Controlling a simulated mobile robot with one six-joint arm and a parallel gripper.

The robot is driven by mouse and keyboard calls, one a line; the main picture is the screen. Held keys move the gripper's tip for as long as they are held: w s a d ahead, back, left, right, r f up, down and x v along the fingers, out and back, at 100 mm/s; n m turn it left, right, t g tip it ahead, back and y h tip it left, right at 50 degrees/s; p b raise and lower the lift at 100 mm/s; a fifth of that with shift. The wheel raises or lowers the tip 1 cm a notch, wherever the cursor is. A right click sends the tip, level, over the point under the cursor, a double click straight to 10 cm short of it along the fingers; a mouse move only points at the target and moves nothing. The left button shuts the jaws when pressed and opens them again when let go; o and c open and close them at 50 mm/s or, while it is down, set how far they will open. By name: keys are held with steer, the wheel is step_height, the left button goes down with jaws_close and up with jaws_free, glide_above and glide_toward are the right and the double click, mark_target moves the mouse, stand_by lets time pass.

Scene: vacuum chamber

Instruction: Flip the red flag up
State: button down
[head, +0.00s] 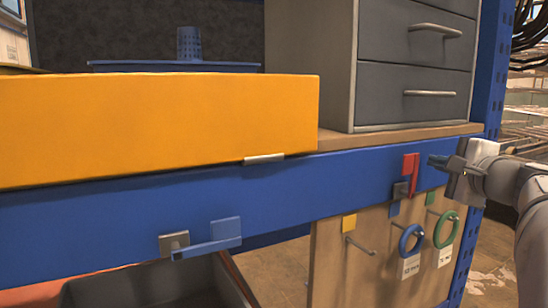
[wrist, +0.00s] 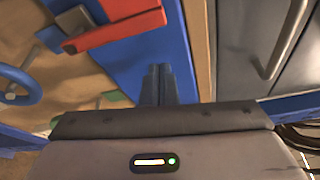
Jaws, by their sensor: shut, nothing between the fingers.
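The red flag (head: 410,165) is on the front of the blue beam, by its right end. Its arm stands roughly upright from a dark hinge block (head: 401,190), with the red tab at the top. In the wrist view the red flag (wrist: 115,30) runs from the grey block (wrist: 72,18) toward the drawer side. My gripper (head: 436,160) is shut and empty, just right of the flag, pointing left at the beam. A small gap shows between its tips and the red tab. In the wrist view the closed fingers (wrist: 158,72) are in front of the blue beam.
A blue flag (head: 212,245) lies level on the beam at left. Blue and green rings (head: 446,230) hang on hooks on the board below. A yellow box (head: 150,125) and grey drawers (head: 415,65) stand above the beam. A blue post (head: 490,70) is close behind my gripper.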

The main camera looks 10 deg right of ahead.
steer(key=s+p, duration=0.1)
steer(key=s, duration=0.9)
steer(key=shift+p, duration=0.4)
steer(key=shift+r, duration=0.1)
